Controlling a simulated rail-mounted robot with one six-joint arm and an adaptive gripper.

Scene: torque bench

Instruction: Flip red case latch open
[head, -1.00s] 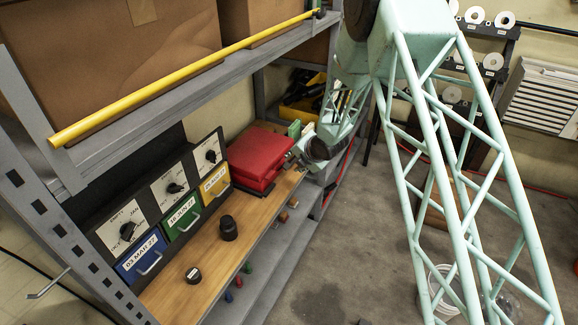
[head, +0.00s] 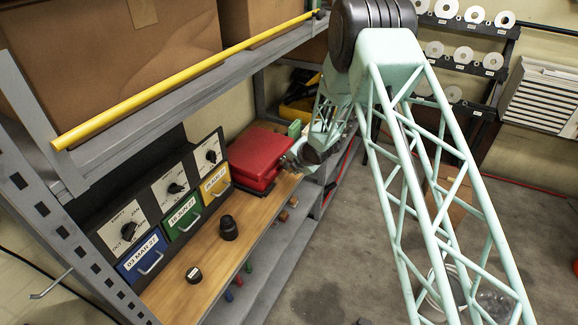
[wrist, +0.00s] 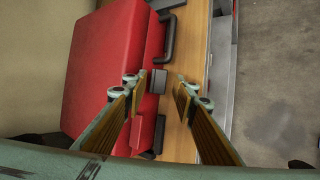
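The red case (head: 258,155) lies shut on the wooden shelf top, at the far end of the drawer units. It fills the left of the wrist view (wrist: 105,60). A small grey piece, seemingly the latch (wrist: 157,80), shows at its front edge between dark handle parts. My gripper (wrist: 162,80) is open, one finger over the case's front edge and the other over the wood. The latch appears between the fingertips; contact cannot be told. In the head view my gripper (head: 291,158) is beside the case's front right, and the latch cannot be made out.
Drawer units with dials (head: 170,190) stand left of the case. Two black knobs (head: 228,228) stand on the wooden top (head: 180,268). A yellow bar (head: 180,85) edges the shelf above. Open floor lies to the right.

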